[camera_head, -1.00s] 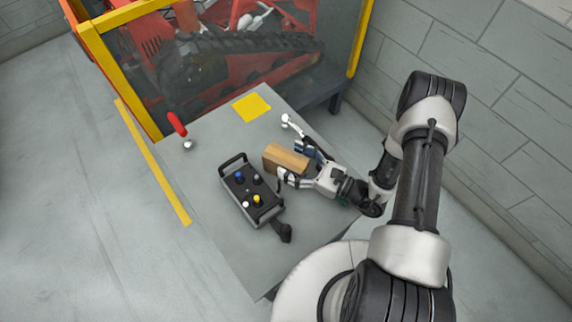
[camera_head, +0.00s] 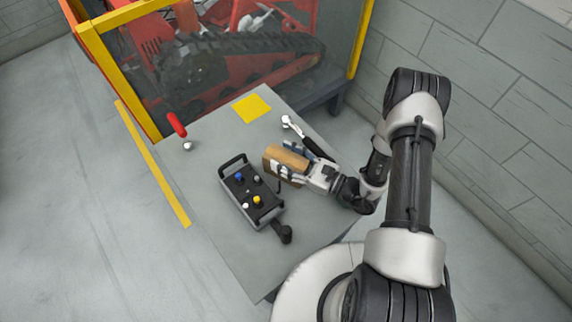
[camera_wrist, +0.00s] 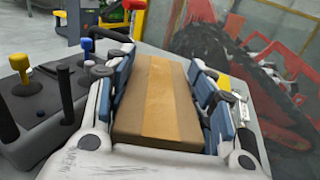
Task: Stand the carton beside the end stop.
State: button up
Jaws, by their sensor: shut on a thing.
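The carton (camera_head: 288,157) is a brown box with a lighter tape strip. It is at the middle of the grey table, right of the control box. My gripper (camera_head: 284,165) is shut on the carton from its right side in the head view. In the wrist view, the carton (camera_wrist: 158,105) lies between the two blue-padded fingers of my gripper (camera_wrist: 160,75). Whether its underside touches the table cannot be told. I cannot pick out the end stop with certainty in either view.
A control box (camera_head: 250,192) with coloured knobs stands close left of the carton. A wrench-like tool (camera_head: 306,137) lies behind it. A yellow square (camera_head: 251,107) marks clear tabletop (camera_head: 215,140) farther back. A red-handled lever (camera_head: 177,126) is at the left edge. A red tracked machine (camera_head: 235,65) stands beyond.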

grip_shut()
jog(key=shift+r, duration=0.1)
